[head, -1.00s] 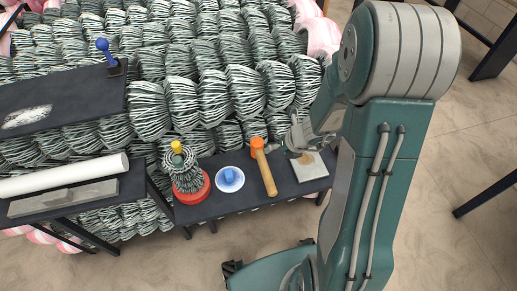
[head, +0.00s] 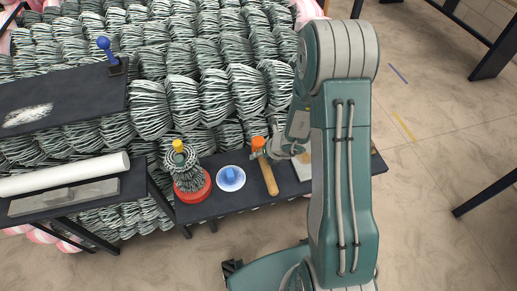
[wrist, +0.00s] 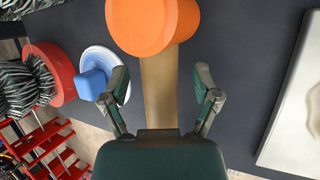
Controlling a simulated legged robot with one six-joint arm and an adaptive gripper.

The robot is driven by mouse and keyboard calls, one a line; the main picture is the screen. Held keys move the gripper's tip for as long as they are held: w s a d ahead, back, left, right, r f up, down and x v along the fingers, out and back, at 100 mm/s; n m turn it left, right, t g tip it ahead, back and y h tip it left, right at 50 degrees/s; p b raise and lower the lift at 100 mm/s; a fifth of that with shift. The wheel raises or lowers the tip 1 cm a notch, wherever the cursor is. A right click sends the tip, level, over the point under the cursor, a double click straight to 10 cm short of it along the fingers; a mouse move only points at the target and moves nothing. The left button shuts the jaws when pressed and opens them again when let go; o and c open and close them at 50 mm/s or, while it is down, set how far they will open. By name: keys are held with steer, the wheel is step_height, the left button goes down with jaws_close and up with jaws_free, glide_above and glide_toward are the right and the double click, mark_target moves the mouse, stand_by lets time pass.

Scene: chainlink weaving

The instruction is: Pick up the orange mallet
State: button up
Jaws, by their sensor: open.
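The orange mallet lies on a dark narrow table. In the head view its orange head (head: 259,143) is at the far side and its wooden handle (head: 269,178) points toward the near edge. In the wrist view the orange head (wrist: 152,25) fills the top middle and the handle (wrist: 159,85) runs down between my fingers. My gripper (wrist: 164,80) is open, with one finger on each side of the handle and gaps on both sides. The handle's lower end is hidden behind my gripper's body. In the head view my gripper (head: 268,151) is beside the mallet head, partly covered by my arm.
A white and blue round dish (head: 231,180) stands left of the mallet, then a red-based spool of wire (head: 192,184). A pale flat plate (wrist: 297,110) lies to the right. Stacked wire coils (head: 205,95) rise behind the dark table (head: 215,205).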

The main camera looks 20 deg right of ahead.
jaws_close()
steer(key=shift+r, duration=0.1)
steer(key=shift+r, duration=0.5)
steer(key=shift+d+r, duration=0.2)
steer(key=shift+r, duration=1)
steer(key=s+d+r, duration=0.2)
steer(key=d+r, duration=0.2)
steer(key=d, duration=0.2)
steer(key=s+d+r, duration=0.2)
steer(key=d+r, duration=0.3)
steer(key=d, duration=0.2)
steer(key=shift+s+r, duration=0.25)
steer(key=shift+s, duration=0.1)
steer(key=c, duration=1.1)
jaws_free()
jaws_close()
